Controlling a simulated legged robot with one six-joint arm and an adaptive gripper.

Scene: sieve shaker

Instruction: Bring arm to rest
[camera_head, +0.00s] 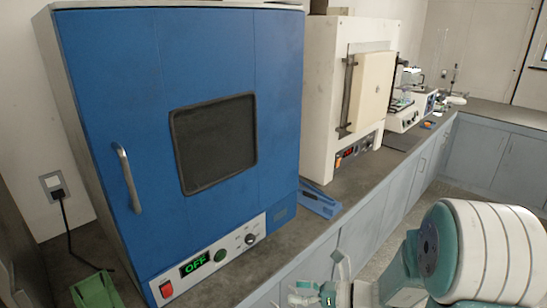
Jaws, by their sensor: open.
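My arm shows at the lower right as a large white and teal rounded link (490,252) with a teal joint beside it. My gripper (318,284) is small and partly cut off at the bottom edge, in front of the counter's cabinet fronts. It is open, and I see nothing held in it. The lower part of the wrist is outside the picture.
A blue oven (215,60) with a display reading OFF stands on the grey counter (345,190). A cream furnace (320,80) and lab instruments (410,112) stand farther back. Blue tongs (318,203) and a green object (96,291) lie on the counter. Floor shows at right.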

